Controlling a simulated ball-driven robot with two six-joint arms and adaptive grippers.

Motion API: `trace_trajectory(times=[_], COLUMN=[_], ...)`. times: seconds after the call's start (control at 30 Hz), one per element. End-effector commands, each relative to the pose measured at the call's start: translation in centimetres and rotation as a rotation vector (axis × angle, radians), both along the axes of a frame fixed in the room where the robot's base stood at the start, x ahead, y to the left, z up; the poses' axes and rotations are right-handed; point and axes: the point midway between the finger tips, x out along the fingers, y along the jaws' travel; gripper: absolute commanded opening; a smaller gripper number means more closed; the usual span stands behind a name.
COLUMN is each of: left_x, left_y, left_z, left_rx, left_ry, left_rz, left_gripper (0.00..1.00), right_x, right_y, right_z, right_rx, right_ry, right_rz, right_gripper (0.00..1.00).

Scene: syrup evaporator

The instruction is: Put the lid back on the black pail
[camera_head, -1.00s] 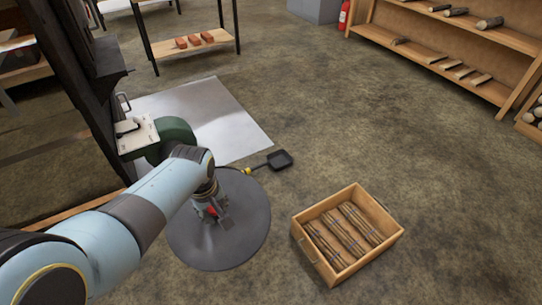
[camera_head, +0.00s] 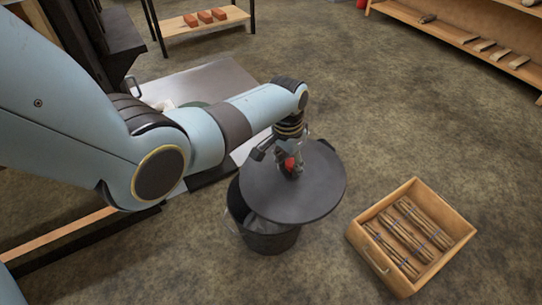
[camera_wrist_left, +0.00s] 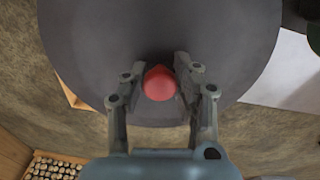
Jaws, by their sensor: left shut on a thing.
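The lid is a dark grey round disc (camera_head: 312,190) with a red knob (camera_head: 290,163) in its middle. My left gripper (camera_head: 290,168) is shut on the red knob; in the left wrist view the fingers (camera_wrist_left: 160,84) stand on both sides of the knob (camera_wrist_left: 159,83). The black pail (camera_head: 262,236) stands on the floor under the lid's left part. Part of its open mouth shows at the lid's left edge, so the lid lies off to the right of the pail. The gap between lid and rim is hard to judge. My right gripper is not in view.
A wooden crate (camera_head: 358,233) with bundled sticks stands on the floor to the right of the pail. A metal floor sheet (camera_head: 222,78) lies behind my left arm. A shelf with bricks (camera_head: 205,17) is at the back. Open floor lies between pail and far shelf.

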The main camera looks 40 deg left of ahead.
Motion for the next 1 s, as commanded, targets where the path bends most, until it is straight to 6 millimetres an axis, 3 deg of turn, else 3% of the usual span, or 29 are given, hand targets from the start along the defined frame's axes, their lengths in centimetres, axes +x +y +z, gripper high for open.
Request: trace_trajectory(times=[0.03, 0.1, 0.3, 0.4, 0.67, 0.97, 1.0], left_x=[-0.3, -0.4, -0.9, -1.0, -1.0, -1.1, -1.1], left_y=[1.0, 2.3, 4.7, 5.4, 5.9, 5.9, 5.9], left_z=[-2.9, -4.1, -6.5, -6.9, -7.1, -9.2, -9.7], left_rx=[0.010, 0.026, 0.065, 0.080, 0.093, 0.091, 0.091], left_ry=[0.014, 0.021, 0.022, 0.016, 0.005, 0.008, 0.009], left_rz=[-0.129, -0.326, -0.788, -0.933, -1.054, -1.051, -1.052], left_gripper=[0.00, 0.00, 0.00, 0.00, 0.00, 0.00, 0.00], right_x=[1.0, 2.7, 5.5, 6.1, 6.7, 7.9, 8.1], right_y=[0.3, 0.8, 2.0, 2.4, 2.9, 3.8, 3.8], right_z=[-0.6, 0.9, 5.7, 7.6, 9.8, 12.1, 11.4], right_rx=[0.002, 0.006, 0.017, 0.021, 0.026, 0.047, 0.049], right_ry=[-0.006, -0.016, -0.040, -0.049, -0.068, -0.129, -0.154], right_rz=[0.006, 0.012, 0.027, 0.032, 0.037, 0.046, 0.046], right_gripper=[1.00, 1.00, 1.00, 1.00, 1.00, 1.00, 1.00])
